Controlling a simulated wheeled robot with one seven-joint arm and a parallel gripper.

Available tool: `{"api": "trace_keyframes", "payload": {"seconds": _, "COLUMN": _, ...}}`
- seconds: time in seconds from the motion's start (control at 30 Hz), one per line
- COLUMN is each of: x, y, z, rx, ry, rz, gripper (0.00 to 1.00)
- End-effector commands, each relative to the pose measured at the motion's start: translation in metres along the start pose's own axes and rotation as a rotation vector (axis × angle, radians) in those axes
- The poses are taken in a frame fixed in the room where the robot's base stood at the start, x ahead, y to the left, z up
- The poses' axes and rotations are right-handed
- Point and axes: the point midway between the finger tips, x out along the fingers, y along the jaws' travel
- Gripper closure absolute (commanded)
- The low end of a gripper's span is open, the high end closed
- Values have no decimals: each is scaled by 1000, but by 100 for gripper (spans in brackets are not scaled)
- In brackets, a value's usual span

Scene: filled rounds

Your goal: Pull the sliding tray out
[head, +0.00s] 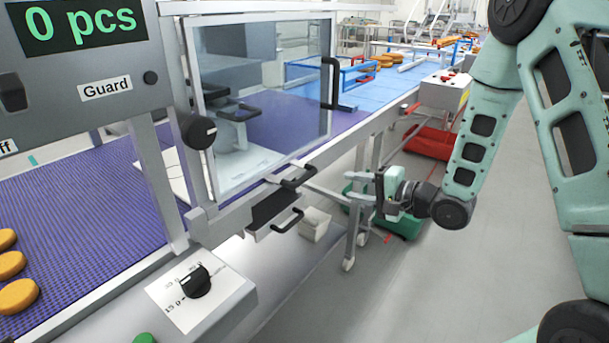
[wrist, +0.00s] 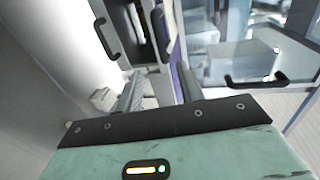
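In the head view the sliding tray (head: 272,207) is a shallow dark tray with a pale front at the machine's side, partly out. Its black bar handle (head: 289,222) is on the front. My gripper (head: 350,186) is right of the handle, apart from it, with fingers pointing left toward the machine. In the wrist view my gripper's two grey fingers (wrist: 158,78) are spread with nothing between them. A black handle (wrist: 104,39), seemingly the tray's, stands beyond and left of the fingers.
A glazed guard door (head: 262,100) with a black handle (head: 331,83) stands above the tray. Another black handle (head: 300,178) is just above the tray. A knob box (head: 200,290) is at lower left.

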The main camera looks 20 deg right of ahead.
Motion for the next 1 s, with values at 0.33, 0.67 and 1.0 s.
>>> {"api": "trace_keyframes", "payload": {"seconds": 0.33, "x": 62, "y": -1, "z": 2, "rx": -3, "ry": -4, "rz": 1, "gripper": 62}}
{"api": "trace_keyframes", "payload": {"seconds": 0.67, "x": 129, "y": -1, "z": 1, "rx": -5, "ry": -2, "rz": 2, "gripper": 62}}
{"api": "trace_keyframes", "payload": {"seconds": 1.0, "x": 167, "y": -1, "z": 1, "rx": -4, "ry": 0, "rz": 2, "gripper": 62}}
